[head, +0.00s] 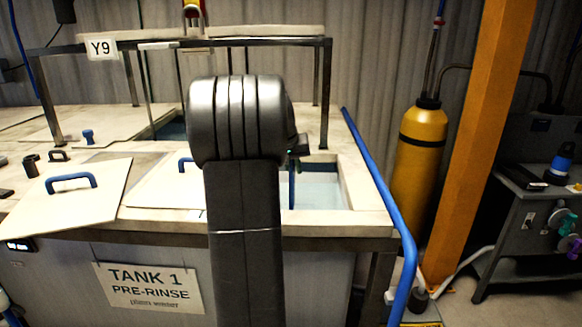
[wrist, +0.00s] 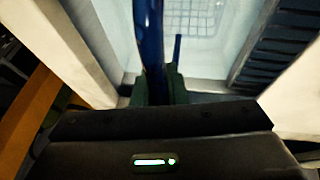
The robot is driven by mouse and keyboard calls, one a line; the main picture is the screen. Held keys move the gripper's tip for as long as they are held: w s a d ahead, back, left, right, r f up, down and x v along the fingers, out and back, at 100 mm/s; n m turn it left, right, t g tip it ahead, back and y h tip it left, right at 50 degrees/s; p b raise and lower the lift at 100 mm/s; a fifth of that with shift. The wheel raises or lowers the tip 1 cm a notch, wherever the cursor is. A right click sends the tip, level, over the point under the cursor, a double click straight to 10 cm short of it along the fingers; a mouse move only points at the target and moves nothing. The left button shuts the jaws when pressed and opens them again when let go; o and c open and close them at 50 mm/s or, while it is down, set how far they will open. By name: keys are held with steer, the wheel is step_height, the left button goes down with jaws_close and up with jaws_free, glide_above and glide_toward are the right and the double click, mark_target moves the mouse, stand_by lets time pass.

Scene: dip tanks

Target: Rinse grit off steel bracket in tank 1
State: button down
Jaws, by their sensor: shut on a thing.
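The tank 1 opening (head: 318,192) shows right of my arm in the head view, with pale water inside. In the wrist view the water (wrist: 205,55) lies beyond my gripper (wrist: 158,90). My gripper is shut on an upright blue bar (wrist: 148,40), which extends over the tank. In the head view the blue bar (head: 291,188) reaches down into the opening. A wire grid (wrist: 190,18) shows in the water. I cannot make out the steel bracket; whether it hangs from the bar is hidden.
A blue rail (head: 385,190) runs along the tank's right edge. A loose lid (head: 75,200) with a blue handle lies left of my arm. A metal frame (head: 325,95) stands over the tank top. A dark slatted surface (wrist: 275,50) borders the water. A yellow cylinder (head: 420,165) stands right.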

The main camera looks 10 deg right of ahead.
steer(key=shift+s+d+r, duration=0.1)
steer(key=shift+d, duration=0.4)
step_height(320, 180, up, 22)
steer(key=p, duration=1.3)
